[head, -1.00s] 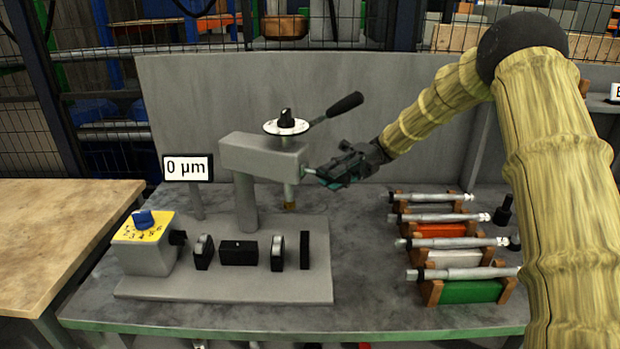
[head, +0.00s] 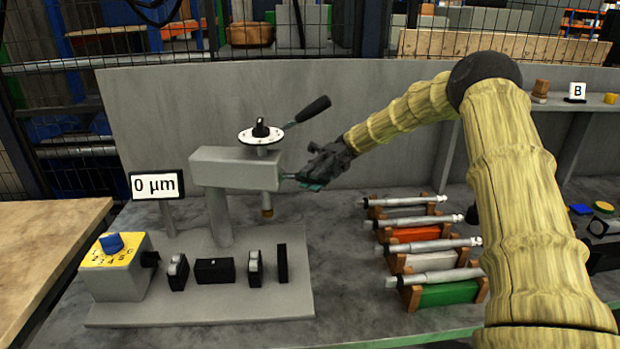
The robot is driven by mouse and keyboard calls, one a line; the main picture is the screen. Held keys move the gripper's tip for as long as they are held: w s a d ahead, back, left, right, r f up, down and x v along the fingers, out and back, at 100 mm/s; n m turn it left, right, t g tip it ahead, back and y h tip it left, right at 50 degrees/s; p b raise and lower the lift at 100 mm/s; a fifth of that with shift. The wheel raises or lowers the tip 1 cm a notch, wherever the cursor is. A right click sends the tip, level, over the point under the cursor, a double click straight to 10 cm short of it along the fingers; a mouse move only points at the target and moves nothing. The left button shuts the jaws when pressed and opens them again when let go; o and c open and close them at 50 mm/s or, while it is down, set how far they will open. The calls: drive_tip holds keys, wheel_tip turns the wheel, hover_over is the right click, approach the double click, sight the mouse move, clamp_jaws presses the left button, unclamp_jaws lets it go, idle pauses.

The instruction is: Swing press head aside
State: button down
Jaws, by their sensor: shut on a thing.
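The press head (head: 235,172) is a grey horizontal arm on an upright post (head: 220,220). A white dial with a black knob (head: 260,130) and a black-gripped lever (head: 312,108) sit on top. A short ram with a brass tip (head: 267,211) hangs below its right end, above the bench. My gripper (head: 310,180) is at the right end of the head, shut on the small handle (head: 288,177) that sticks out there. The fingers partly hide this handle.
The grey base plate (head: 200,310) carries a yellow-topped dial box (head: 112,262) and several black fixtures. A "0 µm" display (head: 157,186) stands behind. Several shafts lie on coloured racks (head: 440,293) at right, under my arm. A grey back panel (head: 180,110) stands behind the head.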

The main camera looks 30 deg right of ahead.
drive_tip(key=c, duration=1.2)
unclamp_jaws()
drive_tip(key=shift+f, duration=0.1)
drive_tip(key=shift+c, duration=0.2)
